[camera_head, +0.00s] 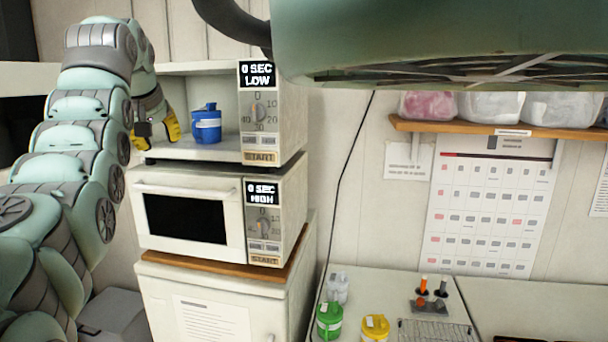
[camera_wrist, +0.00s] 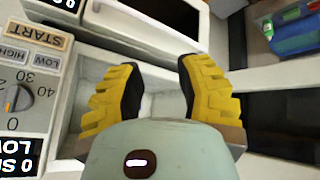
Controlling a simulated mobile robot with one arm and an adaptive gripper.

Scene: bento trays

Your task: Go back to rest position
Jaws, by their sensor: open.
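My gripper (camera_head: 154,132) is at the left side of the upper microwave's (camera_head: 276,125) open front, its yellow fingers spread apart. In the wrist view my gripper (camera_wrist: 158,68) is open, with nothing between the fingers. A blue lidded container (camera_head: 207,125) stands upright inside the upper microwave, to the right of my gripper and apart from it. The container does not show in the wrist view. The upper microwave's display reads 0 SEC LOW.
A lower microwave (camera_head: 190,215) with a shut door stands beneath, on a white cabinet (camera_head: 210,300). A green-lidded jar (camera_head: 329,320) and a yellow-lidded jar (camera_head: 375,328) stand on the counter at right. A shelf (camera_head: 480,128) with bins hangs above.

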